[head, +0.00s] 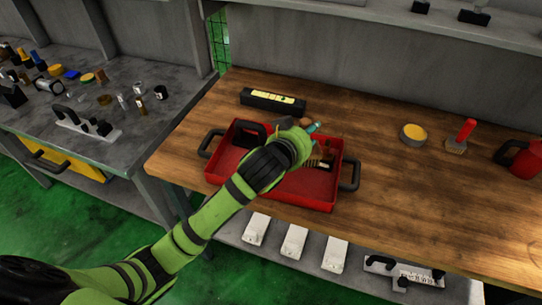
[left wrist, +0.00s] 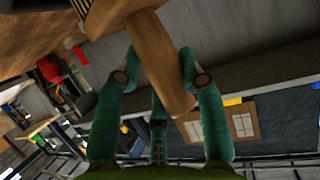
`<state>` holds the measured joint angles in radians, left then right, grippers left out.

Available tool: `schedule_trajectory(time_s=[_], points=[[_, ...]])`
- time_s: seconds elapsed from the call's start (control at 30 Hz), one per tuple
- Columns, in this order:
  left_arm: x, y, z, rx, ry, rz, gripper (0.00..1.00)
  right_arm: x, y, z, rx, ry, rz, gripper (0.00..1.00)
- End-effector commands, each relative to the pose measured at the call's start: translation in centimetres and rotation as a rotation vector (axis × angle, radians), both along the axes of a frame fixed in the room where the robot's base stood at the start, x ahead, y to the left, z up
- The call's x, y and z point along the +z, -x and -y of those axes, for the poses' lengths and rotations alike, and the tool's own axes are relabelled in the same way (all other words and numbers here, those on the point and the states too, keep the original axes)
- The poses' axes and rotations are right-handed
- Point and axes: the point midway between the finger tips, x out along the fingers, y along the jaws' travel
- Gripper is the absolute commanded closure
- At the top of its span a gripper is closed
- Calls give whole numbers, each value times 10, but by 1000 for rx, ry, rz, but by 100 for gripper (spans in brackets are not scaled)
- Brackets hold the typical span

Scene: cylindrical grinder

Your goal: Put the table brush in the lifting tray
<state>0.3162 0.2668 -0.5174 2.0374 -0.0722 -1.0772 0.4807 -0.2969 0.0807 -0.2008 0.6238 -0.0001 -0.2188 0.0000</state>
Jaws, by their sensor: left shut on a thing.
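The lifting tray (head: 320,200) is a red open tray with black side handles, standing on the wooden table. My left gripper (head: 313,128) is over the tray's far right part and partly hidden behind its own wrist. It is shut on the table brush (head: 320,163), whose dark and pale striped head shows above the tray floor. I cannot tell whether the brush touches the tray. In the left wrist view, green fingers of the left gripper (left wrist: 160,85) close around the brush's brown wooden handle (left wrist: 153,55). My right gripper is in neither view.
A black block (head: 250,133) sits at the tray's far left corner. A black case with a yellow label (head: 273,100) lies behind the tray. A yellow-topped tin (head: 413,134), a red-handled tool (head: 461,135) and a red can (head: 524,160) stand right. Bare tabletop (head: 400,180) lies right of the tray.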

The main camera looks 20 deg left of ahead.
Motion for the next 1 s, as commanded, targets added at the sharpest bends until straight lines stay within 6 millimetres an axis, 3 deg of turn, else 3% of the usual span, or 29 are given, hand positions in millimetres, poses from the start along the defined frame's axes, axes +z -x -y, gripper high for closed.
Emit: schedule_trajectory(time_s=[0.1, 0.33, 0.47, 0.7, 1.0], points=[[-15, 8, -30, 2, -7, -3, 100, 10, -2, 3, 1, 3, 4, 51], [-38, 16, -64, 0, -1, -1, 100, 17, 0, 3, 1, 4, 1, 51], [-44, 17, -70, -1, 1, 1, 100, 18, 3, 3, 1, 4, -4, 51], [-76, 17, -70, -1, 1, -1, 100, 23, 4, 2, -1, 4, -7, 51], [-82, 17, -70, -2, 1, 3, 100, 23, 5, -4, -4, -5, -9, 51]])
